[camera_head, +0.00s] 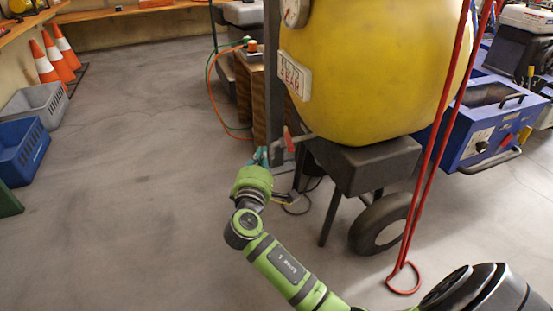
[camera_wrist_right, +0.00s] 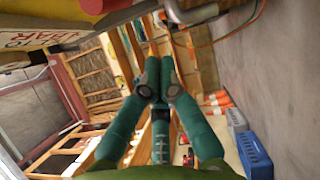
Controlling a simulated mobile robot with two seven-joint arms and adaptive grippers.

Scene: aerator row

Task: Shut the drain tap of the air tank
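The air tank (camera_head: 370,70) is the big yellow vessel in the head view, on a dark wheeled stand. Its drain tap (camera_head: 289,139) is a small grey pipe low on the tank's left side, with a short red lever standing steeply across it. My right gripper (camera_head: 262,156) is just left of the tap's outlet, seemingly apart from the lever. In the right wrist view its teal fingers (camera_wrist_right: 160,72) come together at the tips with nothing visible between them. The tank's yellow side (camera_wrist_right: 18,20) fills the top left corner there. My left gripper is in neither view.
A red hose (camera_head: 433,140) hangs in front of the tank at the right. A wooden cabinet (camera_head: 252,95) stands behind the tap. A blue machine (camera_head: 490,130) is at the right. Crates (camera_head: 22,152) and orange cones (camera_head: 58,58) stand far left; the floor between is clear.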

